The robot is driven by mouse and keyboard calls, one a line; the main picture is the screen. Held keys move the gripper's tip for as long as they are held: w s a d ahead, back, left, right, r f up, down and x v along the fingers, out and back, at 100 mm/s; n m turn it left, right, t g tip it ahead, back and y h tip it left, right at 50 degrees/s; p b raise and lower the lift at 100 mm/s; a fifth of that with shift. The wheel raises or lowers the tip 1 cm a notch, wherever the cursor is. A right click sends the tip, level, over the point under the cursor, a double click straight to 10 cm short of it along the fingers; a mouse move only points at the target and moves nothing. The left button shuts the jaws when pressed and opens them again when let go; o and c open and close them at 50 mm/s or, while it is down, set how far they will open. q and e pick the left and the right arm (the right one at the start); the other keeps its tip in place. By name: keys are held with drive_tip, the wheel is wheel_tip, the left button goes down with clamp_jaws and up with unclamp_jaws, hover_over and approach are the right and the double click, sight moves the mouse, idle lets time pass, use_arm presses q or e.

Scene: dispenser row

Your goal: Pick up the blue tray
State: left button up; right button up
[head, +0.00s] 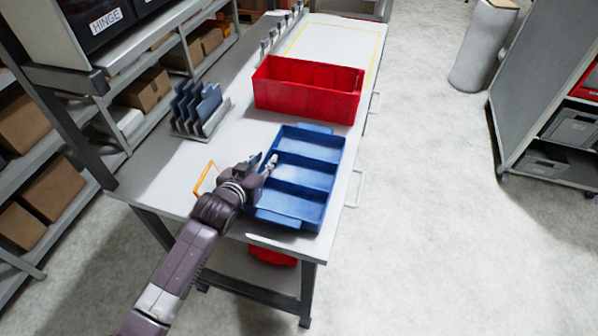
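The blue tray (310,148) lies flat on the white table, near its front end. It has three compartments in a column, and I see nothing in them. A tab or handle shows at its far end and another at its near end. My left gripper (268,163) is at the tray's left edge, with its fingertips close to the left wall. I cannot tell whether the fingers touch the wall or are closed on it. My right gripper is not in view.
A red bin (308,90) stands just behind the tray. A rack with blue plates (197,105) stands to the left. An orange loop (205,178) is beside my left gripper. Shelves with boxes line the left side. The floor (430,200) to the right is clear.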

use_arm(q)
drive_tip(key=shift+w+d+f, duration=0.1)
drive_tip(key=shift+w+f, duration=0.05)
drive_tip(key=shift+w, duration=0.1)
clamp_jaws()
idle(0.4)
